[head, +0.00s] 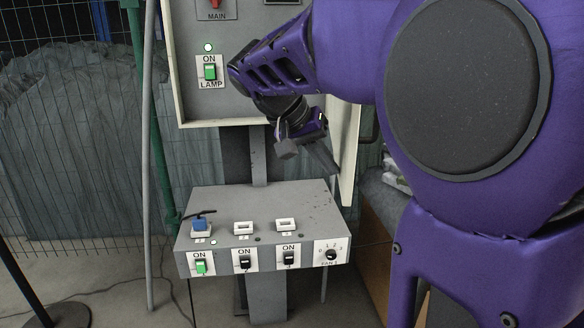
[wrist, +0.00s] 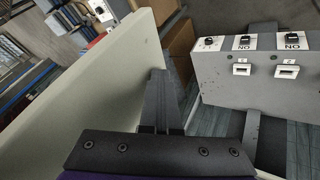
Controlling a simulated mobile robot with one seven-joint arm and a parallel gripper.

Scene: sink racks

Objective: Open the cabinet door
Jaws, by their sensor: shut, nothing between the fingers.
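The cabinet (head: 222,108) is a pale grey box on a post in the head view, and its inner panel with a green lamp switch is exposed. Its door (head: 347,150) shows as a pale slab at the right side, swung out from the box; my arm hides most of it. In the wrist view the door (wrist: 95,85) is a broad slab along the left. My gripper (head: 328,160) is shut and empty beside the door's lower part. In the wrist view its fingers (wrist: 158,78) lie together close along the door's face; I cannot tell whether they touch it.
A grey control console (head: 262,210) with several switches and a knob stands below the cabinet; it is at right in the wrist view (wrist: 255,105). A green pole (head: 160,140) and wire fence (head: 70,130) are at left. A brown box (head: 375,245) stands at lower right.

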